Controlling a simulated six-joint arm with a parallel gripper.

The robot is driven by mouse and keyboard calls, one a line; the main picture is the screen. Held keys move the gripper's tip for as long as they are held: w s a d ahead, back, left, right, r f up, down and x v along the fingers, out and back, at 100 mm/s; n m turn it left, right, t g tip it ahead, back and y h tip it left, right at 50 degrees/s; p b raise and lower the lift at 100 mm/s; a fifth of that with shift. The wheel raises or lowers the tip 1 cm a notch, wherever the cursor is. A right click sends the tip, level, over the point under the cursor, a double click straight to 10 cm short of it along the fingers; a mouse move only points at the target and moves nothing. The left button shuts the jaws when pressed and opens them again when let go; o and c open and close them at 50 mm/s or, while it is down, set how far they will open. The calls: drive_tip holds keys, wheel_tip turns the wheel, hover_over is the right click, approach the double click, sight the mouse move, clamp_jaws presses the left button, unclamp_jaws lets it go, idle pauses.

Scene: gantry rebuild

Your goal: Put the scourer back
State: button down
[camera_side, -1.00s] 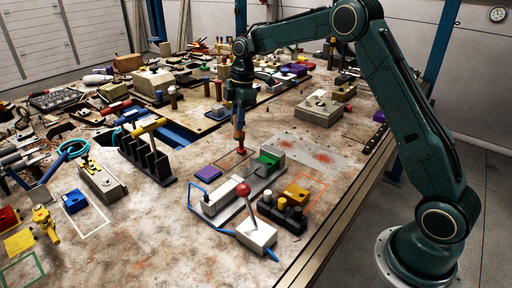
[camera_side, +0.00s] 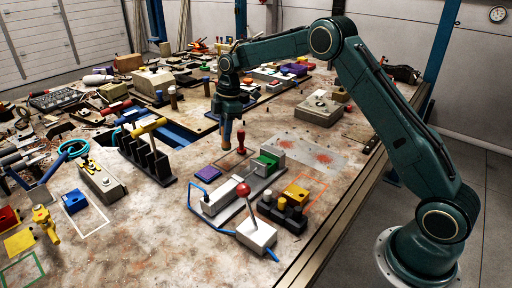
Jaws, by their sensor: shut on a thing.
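My gripper (camera_side: 227,132) points down, left of centre, over the bare bench. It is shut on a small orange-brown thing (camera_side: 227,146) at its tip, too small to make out. I cannot tell whether this is the scourer. A red-handled upright tool (camera_side: 241,138) stands just right of the gripper. No thing in view is clearly a scourer.
Below right are a grey-and-green fixture (camera_side: 240,188), a red-knobbed lever box (camera_side: 256,234) and a yellow block (camera_side: 297,193) by an orange outline. A black slotted rack (camera_side: 147,158) stands left. Bare bench lies at the lower middle.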

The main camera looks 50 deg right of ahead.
sight(226, 144)
drive_tip(key=shift+f, duration=2.65)
drive_tip(key=shift+f, duration=0.15)
drive_tip(key=c, duration=1.3)
unclamp_jaws()
drive_tip(key=shift+o, duration=0.2)
wheel_tip(226, 144, up, 12)
drive_tip(key=d, duration=0.1)
drive_tip(key=shift+s+d, duration=0.35)
drive_tip(key=shift+r, duration=0.2)
